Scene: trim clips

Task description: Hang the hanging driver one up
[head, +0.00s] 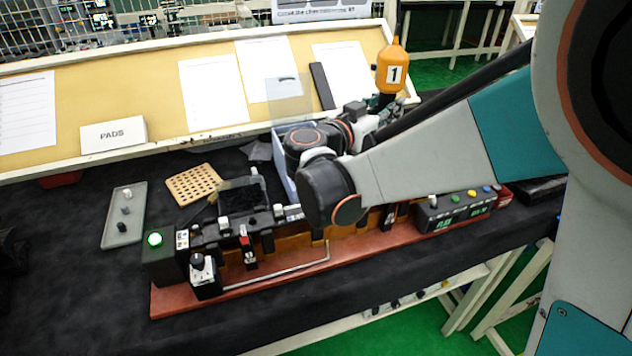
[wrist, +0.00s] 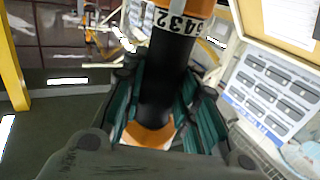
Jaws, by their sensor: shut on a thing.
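The orange driver marked "1" (head: 393,75) stands upright at the back right in the head view, with a thin dark stem at its top and a black lower part. My gripper (head: 382,103) is at that lower part, partly hidden by my arm. In the wrist view, the driver's black section (wrist: 160,75) runs between the green-padded fingers of my gripper (wrist: 158,108), which are shut on it. Whatever bears the driver from above is out of view.
A red-based fixture (head: 172,300) with black modules crosses the dark table. A grey tray with knobs (head: 123,232), a perforated tan board (head: 193,184) and a blue bin (head: 283,160) lie nearby. A sloped board with papers and a PADS sign (head: 113,134) stands behind.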

